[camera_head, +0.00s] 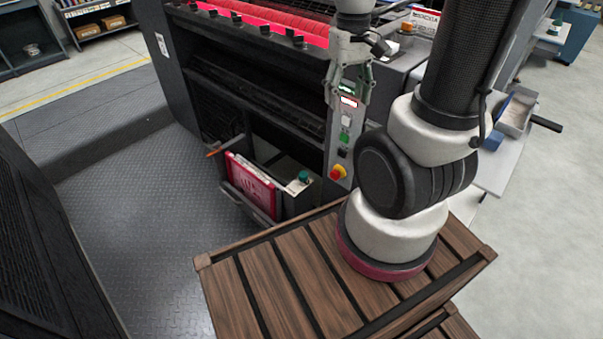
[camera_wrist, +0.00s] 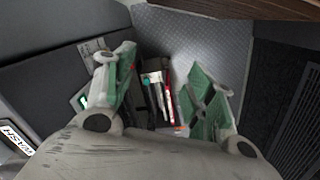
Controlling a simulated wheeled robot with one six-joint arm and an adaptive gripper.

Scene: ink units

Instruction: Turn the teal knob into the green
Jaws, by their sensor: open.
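A teal knob (camera_head: 304,176) sits on a small pale plate (camera_head: 296,187) at the right end of the dark open bin on the press's side. In the wrist view the teal knob (camera_wrist: 147,82) is small, between my fingers. A green zone by it is too small to make out. My gripper (camera_head: 350,92) is open and empty, pointing down in front of the control panel, above and to the right of the knob in the head view. In the wrist view my gripper (camera_wrist: 162,75) has its green-padded fingers wide apart, with nothing between them close by.
A grey control panel (camera_head: 342,150) with green and white buttons and a red-yellow stop button (camera_head: 338,173) stands right of the bin (camera_head: 262,214). A wooden slatted pallet (camera_head: 290,275) is in front. The left floor is free.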

